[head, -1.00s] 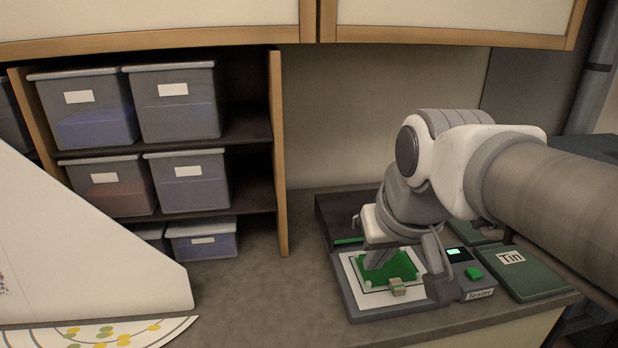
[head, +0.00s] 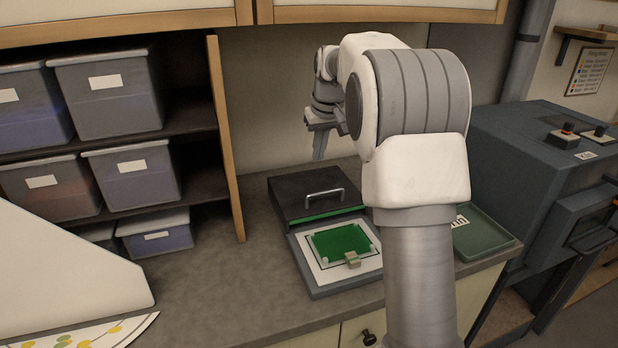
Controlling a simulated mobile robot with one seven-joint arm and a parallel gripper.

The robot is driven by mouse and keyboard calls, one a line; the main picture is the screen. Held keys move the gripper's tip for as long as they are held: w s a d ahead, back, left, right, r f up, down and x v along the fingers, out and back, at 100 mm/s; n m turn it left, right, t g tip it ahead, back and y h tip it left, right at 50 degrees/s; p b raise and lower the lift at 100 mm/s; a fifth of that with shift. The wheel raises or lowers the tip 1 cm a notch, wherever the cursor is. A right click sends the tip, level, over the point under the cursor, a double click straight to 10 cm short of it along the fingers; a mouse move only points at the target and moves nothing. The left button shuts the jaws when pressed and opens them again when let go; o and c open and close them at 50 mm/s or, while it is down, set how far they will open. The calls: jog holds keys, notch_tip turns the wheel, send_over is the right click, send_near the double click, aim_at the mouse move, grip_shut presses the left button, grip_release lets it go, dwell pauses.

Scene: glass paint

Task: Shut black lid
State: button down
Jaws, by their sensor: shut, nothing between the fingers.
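The black lid (head: 290,190) sits at the back of the grey tester, leaving the front bed uncovered. A grey bar handle (head: 324,192) is on its top, and a green strip shows under its front edge. A green board (head: 338,243) lies on the tester's white bed (head: 313,267), with a small beige block (head: 352,259) at its front edge. My gripper (head: 319,156) is shut and empty, pointing down above and behind the lid, apart from it as far as I can see. My arm hides the tester's right side.
Shelves with grey bins (head: 105,95) are at left. The counter (head: 225,290) left of the tester is clear.

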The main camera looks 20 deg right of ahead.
aim_at(320, 202)
jog(key=x, duration=1.1)
jog(key=shift+w+d+f+p, duration=0.1)
jog(key=shift+w+d+p, duration=0.25)
jog(key=shift+d, duration=0.05)
jog(key=s, duration=0.1)
jog(key=s+r, duration=0.1)
jog(key=s, duration=0.1)
jog(key=shift+s, duration=0.4)
jog(key=shift+s, duration=0.1)
